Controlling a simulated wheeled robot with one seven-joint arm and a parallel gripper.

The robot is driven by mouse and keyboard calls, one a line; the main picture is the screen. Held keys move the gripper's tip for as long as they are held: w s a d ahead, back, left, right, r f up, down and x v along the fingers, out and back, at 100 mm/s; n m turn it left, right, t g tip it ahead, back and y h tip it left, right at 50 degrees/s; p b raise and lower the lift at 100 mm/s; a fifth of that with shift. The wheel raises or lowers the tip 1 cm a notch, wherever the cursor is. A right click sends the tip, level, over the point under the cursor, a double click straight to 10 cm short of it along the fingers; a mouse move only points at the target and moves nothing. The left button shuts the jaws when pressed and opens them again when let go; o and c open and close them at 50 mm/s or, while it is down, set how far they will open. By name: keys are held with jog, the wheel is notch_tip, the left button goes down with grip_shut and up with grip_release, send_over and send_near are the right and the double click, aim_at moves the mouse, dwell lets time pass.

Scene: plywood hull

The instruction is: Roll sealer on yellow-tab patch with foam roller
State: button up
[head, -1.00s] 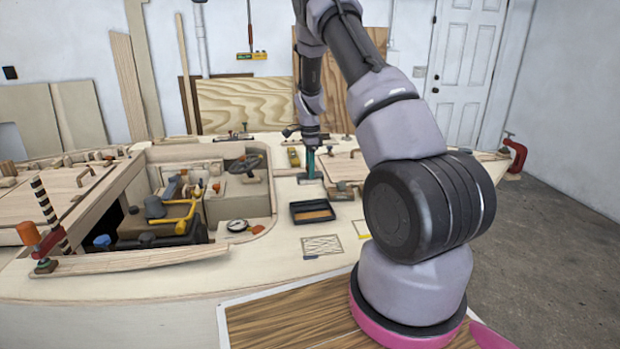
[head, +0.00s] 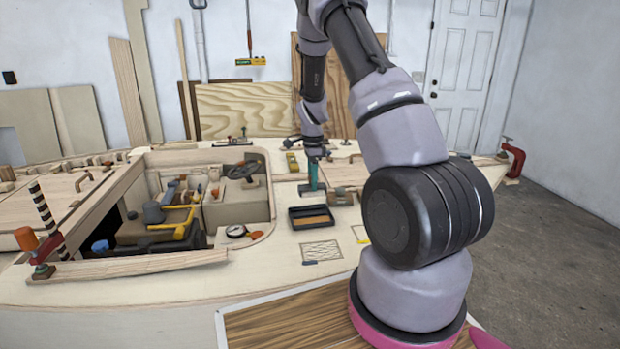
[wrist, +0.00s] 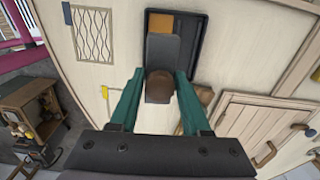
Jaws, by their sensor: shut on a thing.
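My gripper (wrist: 159,88) has green fingers and is shut on the foam roller (wrist: 159,86), whose brown rounded end shows between the fingertips. A flat grey part (wrist: 162,55) lies beyond it, over the black tray (wrist: 194,50); I cannot tell whether they touch. In the head view my gripper (head: 314,178) is upright at the tray's far side. The tray (head: 292,218) has an orange-brown floor. The yellow-tab patch (head: 361,233) is a pale outlined area right of the tray. Its yellow tab (wrist: 104,91) shows left of the fingers in the wrist view.
A hatched patch (head: 321,250) with a grey-blue tab lies in front of the tray. The open cockpit (head: 165,215) with yellow and grey gear is at left. A round gauge (head: 236,231) sits on its edge. A wooden hatch (wrist: 262,125) is at lower right in the wrist view.

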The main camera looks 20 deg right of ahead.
aim_at(313, 197)
jog(key=shift+s+f, duration=0.15)
jog(key=shift+f, duration=4.45)
jog(key=shift+f, duration=0.45)
jog(key=shift+r, duration=4)
jog(key=shift+d, duration=0.1)
